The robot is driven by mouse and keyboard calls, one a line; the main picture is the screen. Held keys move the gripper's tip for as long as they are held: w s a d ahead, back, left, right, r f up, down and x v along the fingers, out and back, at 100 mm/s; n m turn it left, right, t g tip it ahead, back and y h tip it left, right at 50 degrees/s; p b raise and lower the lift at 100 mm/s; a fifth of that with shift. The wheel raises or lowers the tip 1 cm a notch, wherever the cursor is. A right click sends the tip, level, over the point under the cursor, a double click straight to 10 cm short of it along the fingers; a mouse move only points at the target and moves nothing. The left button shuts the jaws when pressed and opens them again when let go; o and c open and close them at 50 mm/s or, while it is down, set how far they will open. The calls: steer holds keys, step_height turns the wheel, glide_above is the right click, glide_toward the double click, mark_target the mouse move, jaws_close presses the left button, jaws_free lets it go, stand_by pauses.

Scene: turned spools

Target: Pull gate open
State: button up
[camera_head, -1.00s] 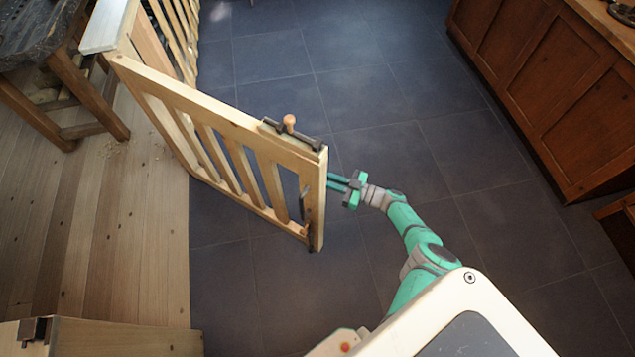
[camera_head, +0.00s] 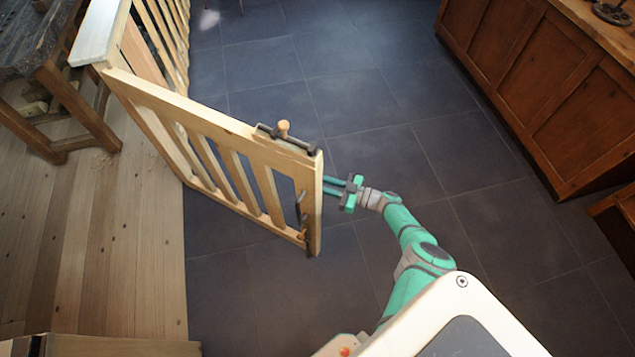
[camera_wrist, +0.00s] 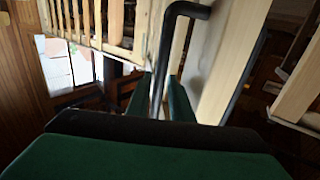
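The slatted wooden gate (camera_head: 215,117) stands ajar, swung out from its post (camera_head: 100,35) over the dark tiles. A dark bolt with a light wooden knob (camera_head: 284,128) sits on its top near the free end. My gripper (camera_head: 325,185) is at the free end, on its right side. In the wrist view, a dark bent bar handle (camera_wrist: 170,35) runs down between my green fingers (camera_wrist: 160,98), which are closed around it. The fingertips and grip point are partly hidden in the head view.
A wooden cabinet (camera_head: 560,95) stands at the right. A rough workbench (camera_head: 40,40) stands on the boards (camera_head: 135,240) at the left. A low wooden piece (camera_head: 120,347) is at bottom left.

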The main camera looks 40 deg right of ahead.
steer(key=v, duration=1)
steer(key=shift+s, duration=0.3)
steer(key=shift+d+f, duration=0.1)
